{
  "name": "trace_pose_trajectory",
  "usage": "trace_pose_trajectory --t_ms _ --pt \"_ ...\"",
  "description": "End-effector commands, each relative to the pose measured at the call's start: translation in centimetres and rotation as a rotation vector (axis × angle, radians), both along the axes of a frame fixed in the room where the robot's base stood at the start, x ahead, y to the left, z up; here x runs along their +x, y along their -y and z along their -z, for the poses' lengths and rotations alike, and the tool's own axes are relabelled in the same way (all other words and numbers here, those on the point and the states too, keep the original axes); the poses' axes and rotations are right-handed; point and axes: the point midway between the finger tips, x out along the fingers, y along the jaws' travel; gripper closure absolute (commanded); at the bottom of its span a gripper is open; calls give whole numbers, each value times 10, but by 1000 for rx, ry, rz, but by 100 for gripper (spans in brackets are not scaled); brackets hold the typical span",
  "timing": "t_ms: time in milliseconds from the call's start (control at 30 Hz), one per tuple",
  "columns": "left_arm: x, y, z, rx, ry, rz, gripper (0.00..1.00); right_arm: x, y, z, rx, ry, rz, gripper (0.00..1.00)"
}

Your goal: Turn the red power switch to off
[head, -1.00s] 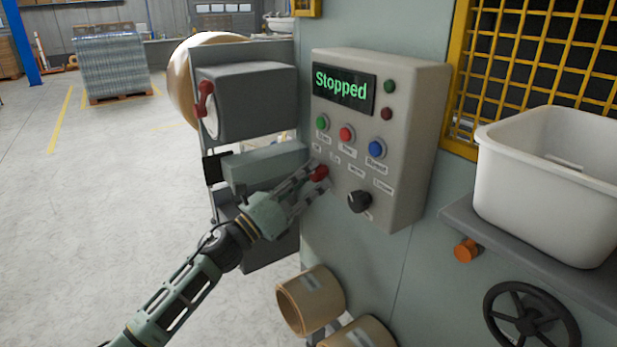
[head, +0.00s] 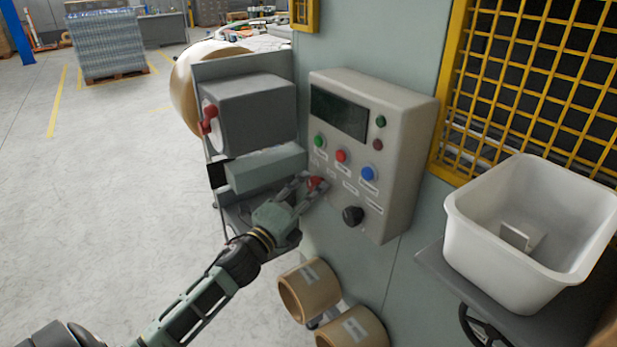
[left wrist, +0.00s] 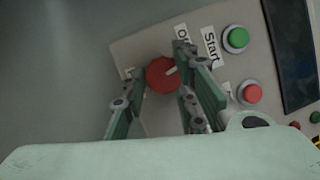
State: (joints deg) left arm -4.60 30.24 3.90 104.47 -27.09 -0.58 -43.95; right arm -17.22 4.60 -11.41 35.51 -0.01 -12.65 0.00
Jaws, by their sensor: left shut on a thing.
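The red power switch (head: 315,183) is a round knob at the lower left of the grey control panel (head: 400,190). My left gripper (head: 308,186) reaches it from the lower left and is shut on it, with one finger on each side. In the left wrist view the red knob (left wrist: 163,75) sits between the two fingers, and its pale pointer mark slants up toward the label reading "O…", partly hidden by a finger. The panel's display (head: 339,114) is dark, with no text. My right gripper is not in view.
Green (head: 319,141), red (head: 341,156) and blue (head: 368,173) buttons sit above the switch, and a black knob (head: 353,215) to its lower right. A white bin (head: 480,245) stands on a shelf at right. Cardboard rolls (head: 303,290) are below the panel.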

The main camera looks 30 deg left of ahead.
Motion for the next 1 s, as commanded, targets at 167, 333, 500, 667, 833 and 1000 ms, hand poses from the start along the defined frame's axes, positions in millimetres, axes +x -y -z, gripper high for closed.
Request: trace_pose_trajectory --t_ms 167,333,500,667,833,1000 --pt "-1 2 -1 -150 -76 -3 99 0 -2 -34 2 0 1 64" --pt "-2 3 1 -271 -128 -4 99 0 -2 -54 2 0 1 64" --pt "-3 5 3 -361 -166 -1 99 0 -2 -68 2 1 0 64" --pt "-4 6 5 -418 -190 -2 99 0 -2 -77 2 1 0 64" --pt "-4 6 7 -449 -203 -2 99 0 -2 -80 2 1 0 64" --pt "-4 6 8 -460 -208 -2 99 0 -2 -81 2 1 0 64"
